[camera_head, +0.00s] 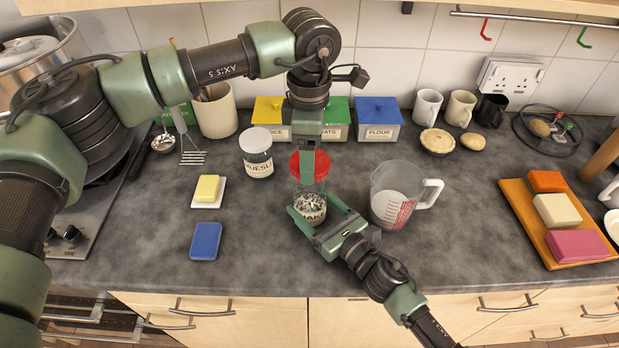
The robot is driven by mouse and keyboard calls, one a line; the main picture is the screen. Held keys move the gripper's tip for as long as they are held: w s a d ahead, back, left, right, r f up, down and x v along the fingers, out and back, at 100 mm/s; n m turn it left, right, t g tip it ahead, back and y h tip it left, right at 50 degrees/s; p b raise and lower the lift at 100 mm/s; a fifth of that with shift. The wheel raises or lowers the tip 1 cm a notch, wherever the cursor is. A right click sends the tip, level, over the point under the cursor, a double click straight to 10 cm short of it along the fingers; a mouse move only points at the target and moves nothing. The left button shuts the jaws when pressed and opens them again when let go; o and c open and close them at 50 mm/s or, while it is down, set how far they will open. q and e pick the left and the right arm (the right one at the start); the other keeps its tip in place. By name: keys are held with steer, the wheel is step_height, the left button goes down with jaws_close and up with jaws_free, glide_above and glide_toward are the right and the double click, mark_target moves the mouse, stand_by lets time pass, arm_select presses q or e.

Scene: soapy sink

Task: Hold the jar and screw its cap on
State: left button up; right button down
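A glass jar (311,208) with a label and pale-and-dark contents stands upright on the grey worktop, near the middle. A red cap (324,166) is at the jar's mouth; I cannot tell whether it is seated or just above. My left gripper (308,160) comes down from above. One finger lies over the near side of the cap, the other is hidden behind, and it looks shut on the cap. My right gripper (313,213) reaches in from the lower right. Its two fingers lie on either side of the jar's lower part and look closed on it.
A measuring jug (388,204) stands close right of the jar. A white-lidded muesli jar (257,155) is to the left. Canisters (378,122) line the back. A butter dish (208,191) and blue sponge (206,241) lie left. An orange board (530,217) is far right.

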mark_target(310, 201)
arm_select(q)
steer(key=shift+f, duration=1.75)
steer(key=shift+f, duration=0.9)
steer(key=shift+f, duration=0.6)
